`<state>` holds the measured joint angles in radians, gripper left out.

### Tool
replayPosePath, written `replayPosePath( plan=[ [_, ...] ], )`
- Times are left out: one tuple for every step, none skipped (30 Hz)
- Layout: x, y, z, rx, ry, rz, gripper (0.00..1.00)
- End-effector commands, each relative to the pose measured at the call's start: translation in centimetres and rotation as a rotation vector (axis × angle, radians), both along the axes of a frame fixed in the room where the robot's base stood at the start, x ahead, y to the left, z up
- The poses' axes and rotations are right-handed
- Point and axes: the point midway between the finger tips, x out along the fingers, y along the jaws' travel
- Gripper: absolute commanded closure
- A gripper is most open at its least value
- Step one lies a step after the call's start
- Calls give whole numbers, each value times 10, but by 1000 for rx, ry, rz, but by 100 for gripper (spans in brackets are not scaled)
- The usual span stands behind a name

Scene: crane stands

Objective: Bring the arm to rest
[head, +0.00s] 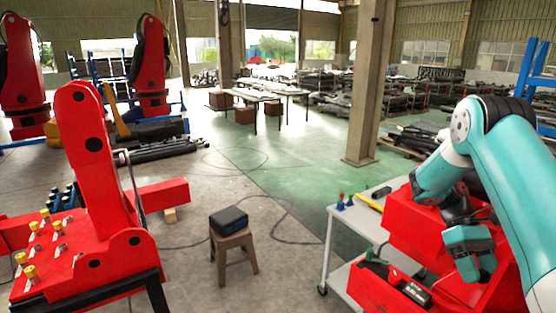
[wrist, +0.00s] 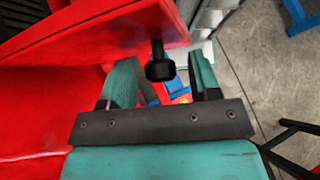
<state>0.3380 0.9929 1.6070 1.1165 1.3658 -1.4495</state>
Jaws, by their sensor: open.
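My gripper (head: 477,268) hangs at the lower right of the head view, at the end of my bent teal and white arm. It is in front of a red box-like structure (head: 408,232) and points downward. In the wrist view my gripper (wrist: 163,62) shows two teal fingers spread apart, with nothing held between them. A black knob or bolt head (wrist: 160,70) shows beneath a red panel (wrist: 90,35), in line with the gap. I cannot tell how far it is from the fingers.
A white cart (head: 338,225) stands beside the red structure, with small tools on top. A stool (head: 232,243) carries a dark case (head: 228,220). A red crane stand (head: 95,165) is at left. Green floor (head: 300,180) lies clear.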

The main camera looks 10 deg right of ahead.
Motion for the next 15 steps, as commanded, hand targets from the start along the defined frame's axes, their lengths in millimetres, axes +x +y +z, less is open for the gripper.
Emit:
replayPosePath(
  plan=[
    [1,1,5,-16,-12,19,43],
    [1,1,9,-31,-23,33,43],
    [2,2,14,-57,-42,57,43],
    [3,3,18,-79,-62,79,43],
    [4,5,23,-103,-87,103,43],
    [5,8,29,-140,-127,134,43],
    [7,11,34,-167,-164,157,43],
    [8,15,39,-195,-206,178,43],
    [10,22,44,-228,-268,203,43],
    [11,27,48,-251,-321,218,43],
    [13,34,52,-272,-376,228,43],
    [14,45,56,-294,-454,235,43],
    [15,54,59,-305,-514,236,43],
    [16,64,62,-314,-575,230,43],
    [16,78,65,-318,-656,218,43]
  ],
)
